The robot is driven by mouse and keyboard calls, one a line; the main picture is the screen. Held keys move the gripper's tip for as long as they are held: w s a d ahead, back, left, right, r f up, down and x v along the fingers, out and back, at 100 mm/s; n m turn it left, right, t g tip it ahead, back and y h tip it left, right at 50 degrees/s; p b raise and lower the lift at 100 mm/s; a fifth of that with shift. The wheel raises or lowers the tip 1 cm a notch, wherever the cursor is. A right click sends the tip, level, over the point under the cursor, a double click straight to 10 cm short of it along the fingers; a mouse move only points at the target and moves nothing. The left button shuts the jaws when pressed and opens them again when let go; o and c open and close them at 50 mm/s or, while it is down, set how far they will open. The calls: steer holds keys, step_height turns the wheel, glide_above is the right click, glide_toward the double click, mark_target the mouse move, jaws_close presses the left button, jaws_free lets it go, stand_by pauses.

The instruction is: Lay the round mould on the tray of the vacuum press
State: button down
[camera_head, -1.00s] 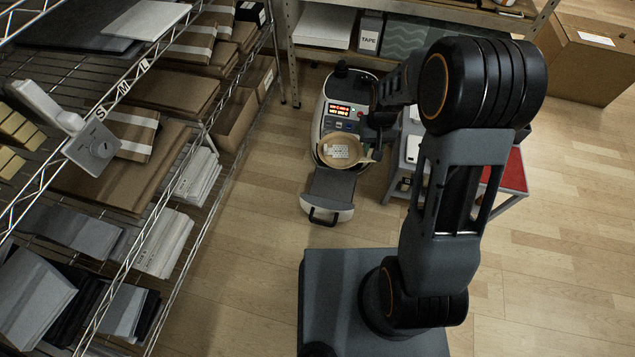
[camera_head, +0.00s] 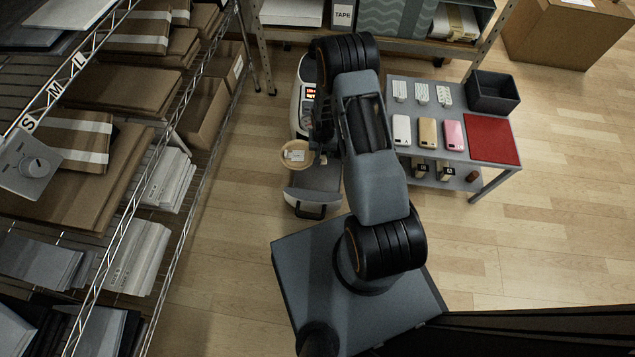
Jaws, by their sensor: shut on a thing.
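The round mould (camera_head: 285,160) is a tan, shallow disc with a pale patch inside its rim. It is at the left side of the vacuum press (camera_head: 300,122), near the tray's rear left corner, apparently held above it. The press is white and dark with a lit red display, and my arm covers its right part. Its grey tray (camera_head: 316,178) is out at the front, above a black handle, and looks bare. My gripper (camera_head: 318,156) is at the mould's right side, shut on it; the fingers are mostly hidden by my arm.
A grey side table (camera_head: 437,92) at the right holds phones, patterned cards, a red mat (camera_head: 492,140) and a dark bin (camera_head: 492,93). A wire shelf with boxes fills the left. A wooden shelf stands behind the press. Floor between is clear.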

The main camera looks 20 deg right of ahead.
steer(key=shift+m, duration=0.7)
steer(key=shift+s+d+f+b, duration=0.3)
steer(key=shift+f+b, duration=0.65)
steer(key=shift+f, duration=2.05)
steer(key=shift+s+d+f+b, duration=0.3)
steer(key=shift+f+b, duration=0.65)
steer(key=shift+f, duration=2.05)
steer(key=shift+s+d+f+b, duration=0.3)
steer(key=shift+f+b, duration=0.65)
steer(key=shift+f, duration=2.05)
steer(key=shift+s+a+f, duration=0.1)
steer(key=shift+f, duration=0.05)
steer(key=c, duration=0.8)
jaws_free()
steer(key=shift+c, duration=0.2)
